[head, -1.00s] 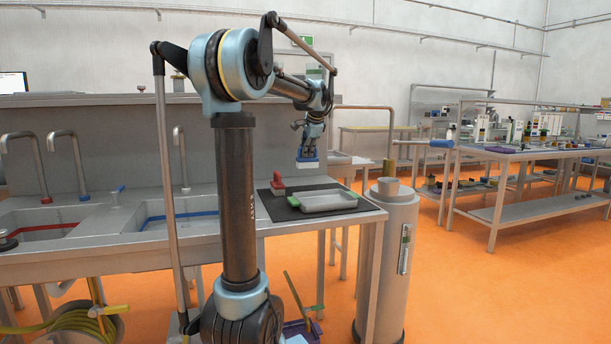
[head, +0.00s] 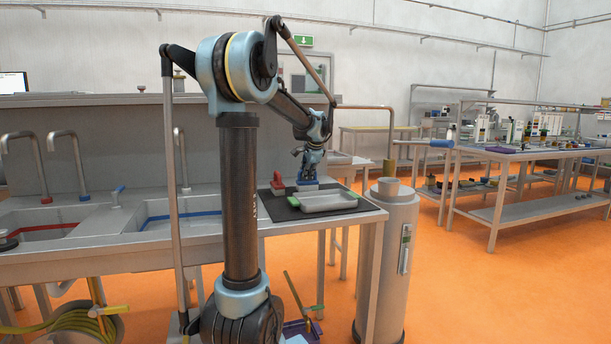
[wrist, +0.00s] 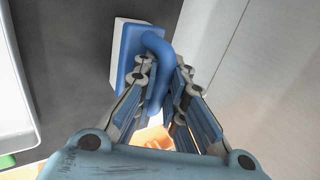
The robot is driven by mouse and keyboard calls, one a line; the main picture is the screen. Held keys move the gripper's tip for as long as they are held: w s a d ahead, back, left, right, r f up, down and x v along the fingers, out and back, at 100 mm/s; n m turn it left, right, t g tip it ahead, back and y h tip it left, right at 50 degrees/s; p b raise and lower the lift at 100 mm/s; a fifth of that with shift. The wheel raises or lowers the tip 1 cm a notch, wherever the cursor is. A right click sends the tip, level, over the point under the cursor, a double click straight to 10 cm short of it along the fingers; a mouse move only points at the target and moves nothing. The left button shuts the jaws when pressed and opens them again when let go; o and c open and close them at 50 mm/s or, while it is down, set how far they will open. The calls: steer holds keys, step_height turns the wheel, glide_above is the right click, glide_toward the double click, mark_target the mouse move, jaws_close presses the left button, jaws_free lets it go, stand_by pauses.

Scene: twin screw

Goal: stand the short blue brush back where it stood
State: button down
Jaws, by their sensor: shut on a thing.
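The short blue brush (head: 307,187) has a blue handle and back with pale bristles. My gripper (head: 308,178) is shut on its handle and holds it bristles down, low at the dark mat (head: 285,212), behind the grey tray. In the wrist view the fingers of my gripper (wrist: 163,75) close around the handle of the blue brush (wrist: 155,45), and its white bristle block shows at the left. The brush is over the dark mat, near the mat's edge. I cannot tell whether the bristles touch the mat.
A red brush (head: 278,184) stands on the mat just left of the blue one. A grey tray (head: 325,200) with a green end lies in front, and shows at the left of the wrist view (wrist: 15,80). Sinks with taps are further left. Bare steel (wrist: 235,75) lies beside the mat.

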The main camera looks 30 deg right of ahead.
steer(key=c, duration=1.6)
jaws_free()
steer(key=shift+c, duration=0.2)
steer(key=shift+s, duration=0.1)
steer(key=v, duration=1.2)
